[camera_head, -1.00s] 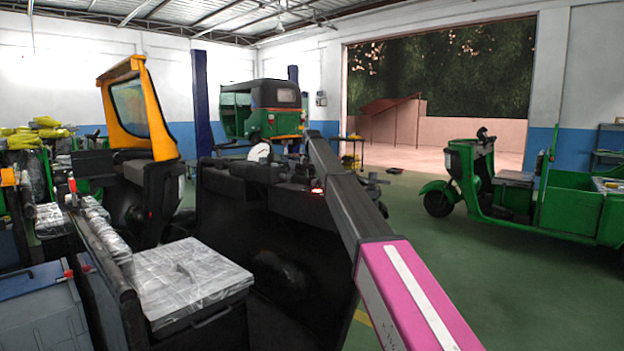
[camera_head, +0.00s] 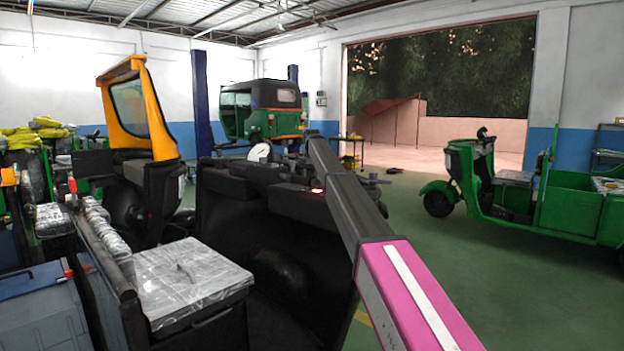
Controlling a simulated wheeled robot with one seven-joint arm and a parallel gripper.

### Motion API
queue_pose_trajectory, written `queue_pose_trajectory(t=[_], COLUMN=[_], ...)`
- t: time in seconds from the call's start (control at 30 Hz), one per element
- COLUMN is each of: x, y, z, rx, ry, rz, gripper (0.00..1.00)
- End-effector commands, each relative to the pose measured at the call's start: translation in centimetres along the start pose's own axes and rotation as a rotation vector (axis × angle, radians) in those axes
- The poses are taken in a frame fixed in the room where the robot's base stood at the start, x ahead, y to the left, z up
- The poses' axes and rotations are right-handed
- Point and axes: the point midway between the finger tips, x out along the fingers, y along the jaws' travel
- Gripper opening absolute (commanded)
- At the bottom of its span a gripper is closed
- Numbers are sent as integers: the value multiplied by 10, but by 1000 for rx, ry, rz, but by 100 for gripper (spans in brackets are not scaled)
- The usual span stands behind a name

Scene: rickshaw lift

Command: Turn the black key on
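The black key cannot be made out in this view. A dark dashboard-like panel (camera_head: 265,250) stands in front of me, with black blocks along its top edge and a white round piece (camera_head: 259,153) above it. My arm reaches from the lower right up to the top of this panel, its near part pink with a white stripe. My gripper is not clearly visible at the arm's far end. A small red light glows by the arm near the panel's top.
A plastic-wrapped box (camera_head: 190,280) and a blue-lidded grey case (camera_head: 40,310) stand at the lower left. An orange-framed cab (camera_head: 140,115) is behind them. A green three-wheeler (camera_head: 510,190) stands at right. Green floor (camera_head: 440,270) is open between.

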Motion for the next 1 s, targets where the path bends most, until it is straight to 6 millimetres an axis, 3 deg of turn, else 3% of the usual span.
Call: queue_pose_trajectory(t=[0.47, 1.0], x=[-10, -99], y=[0, -1], z=[-1, -1], rx=[-2, -1], ry=[1, 1], rz=[0, 0], gripper=[64, 64])
